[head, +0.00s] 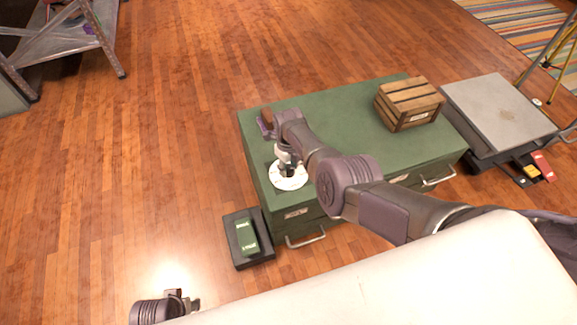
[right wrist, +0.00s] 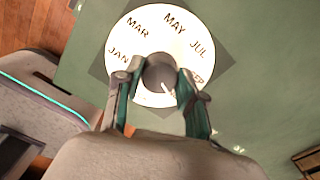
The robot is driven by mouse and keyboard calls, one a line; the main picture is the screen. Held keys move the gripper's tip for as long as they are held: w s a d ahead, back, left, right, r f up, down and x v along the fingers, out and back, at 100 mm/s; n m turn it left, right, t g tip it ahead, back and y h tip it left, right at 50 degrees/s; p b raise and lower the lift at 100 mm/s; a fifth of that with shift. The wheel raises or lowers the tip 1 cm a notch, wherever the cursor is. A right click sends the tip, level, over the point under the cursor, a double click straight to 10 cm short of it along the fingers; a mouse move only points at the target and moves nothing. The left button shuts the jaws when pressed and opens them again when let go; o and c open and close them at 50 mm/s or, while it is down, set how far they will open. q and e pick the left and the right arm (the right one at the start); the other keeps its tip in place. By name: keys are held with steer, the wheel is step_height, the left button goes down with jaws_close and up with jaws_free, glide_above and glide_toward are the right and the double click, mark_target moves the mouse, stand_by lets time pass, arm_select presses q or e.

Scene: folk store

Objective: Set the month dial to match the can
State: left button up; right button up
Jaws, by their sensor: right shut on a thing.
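The month dial (head: 289,183) is a white disc on the green cabinet top near its left front corner. In the right wrist view the dial (right wrist: 95,68) shows JAN, MAR, MAY, JUL and a partly hidden label ending in EP; its lower part is covered by my gripper. A round grey knob (right wrist: 160,74) is at its centre, with a white mark near its lower edge. My right gripper (head: 287,165) is shut on the knob, one finger on each side. A green item with white lettering, possibly the can (head: 247,237), is in a black tray; I cannot read it. My left gripper (head: 184,301) is low at the left, its jaws unclear.
The green cabinet (head: 335,115) has drawers with metal handles. A wooden crate (head: 409,103) sits on its right end. The black tray (head: 238,257) is beside its left front corner. A grey-topped platform (head: 500,110) stands at the right. Wooden floor is open at the left.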

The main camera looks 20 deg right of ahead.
mark_target(289, 168)
steer(key=shift+d+m, duration=0.1)
steer(key=shift+m, duration=0.2)
steer(key=o, duration=1.1)
steer(key=shift+o, duration=0.3)
steer(key=shift+r, duration=0.15)
steer(key=shift+r, duration=0.5)
step_height(289, 168, up, 11)
steer(key=shift+f, duration=0.2)
